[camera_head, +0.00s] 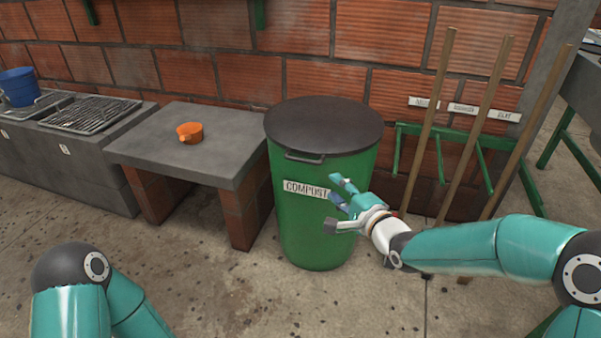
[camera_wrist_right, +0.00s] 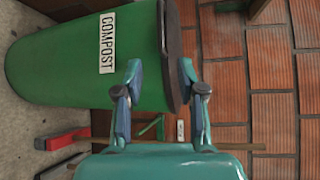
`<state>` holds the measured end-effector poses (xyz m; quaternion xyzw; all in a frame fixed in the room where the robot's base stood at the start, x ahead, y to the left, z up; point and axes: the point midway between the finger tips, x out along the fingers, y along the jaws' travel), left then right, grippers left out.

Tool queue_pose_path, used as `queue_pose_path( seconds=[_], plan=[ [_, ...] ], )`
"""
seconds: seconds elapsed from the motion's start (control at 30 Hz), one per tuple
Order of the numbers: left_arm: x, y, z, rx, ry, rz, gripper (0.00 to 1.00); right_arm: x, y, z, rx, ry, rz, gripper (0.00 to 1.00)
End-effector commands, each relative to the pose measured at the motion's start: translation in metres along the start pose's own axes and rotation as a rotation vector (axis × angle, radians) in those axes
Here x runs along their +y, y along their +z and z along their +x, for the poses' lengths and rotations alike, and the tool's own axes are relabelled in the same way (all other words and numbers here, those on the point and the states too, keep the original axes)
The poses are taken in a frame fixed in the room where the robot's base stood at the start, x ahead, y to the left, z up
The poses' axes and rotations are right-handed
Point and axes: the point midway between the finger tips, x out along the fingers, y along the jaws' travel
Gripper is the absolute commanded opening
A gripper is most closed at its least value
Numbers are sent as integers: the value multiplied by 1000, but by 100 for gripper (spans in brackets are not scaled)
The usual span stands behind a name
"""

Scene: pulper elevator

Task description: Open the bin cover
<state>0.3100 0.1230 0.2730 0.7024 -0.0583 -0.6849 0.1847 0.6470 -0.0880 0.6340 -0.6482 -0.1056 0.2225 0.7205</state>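A green bin (camera_head: 310,220) with a white COMPOST label stands on the floor in the middle of the head view. Its dark round cover (camera_head: 325,125) lies flat on top, closed. A small handle (camera_head: 305,157) is on the cover's front edge. My right gripper (camera_head: 336,203) is in front of the bin's right side, below the cover, with its fingers apart and empty. In the right wrist view, turned sideways, the open fingers (camera_wrist_right: 160,72) appear on either side of the cover's edge (camera_wrist_right: 173,50); contact cannot be told. My left gripper is out of view.
A grill (camera_head: 92,114) and blue bucket (camera_head: 18,87) are further left. Wooden poles (camera_head: 475,130) lean on a green rack (camera_head: 397,150) at right. A brick wall (camera_head: 310,85) is behind.

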Motion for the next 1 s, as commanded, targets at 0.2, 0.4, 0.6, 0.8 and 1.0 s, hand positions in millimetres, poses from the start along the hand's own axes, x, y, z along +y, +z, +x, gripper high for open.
queue_pose_path(
  seconds=[0.2,0.4,0.6,0.8,1.0],
  plan=[
    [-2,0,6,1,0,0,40,1,0,26,-1,-1,1,39],
    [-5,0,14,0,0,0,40,3,0,64,0,0,1,39],
    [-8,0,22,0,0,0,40,3,0,102,-1,0,-1,39],
    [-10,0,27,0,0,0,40,2,0,134,-1,1,-1,39],
    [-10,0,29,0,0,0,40,2,0,155,-1,2,0,39]
  ],
)
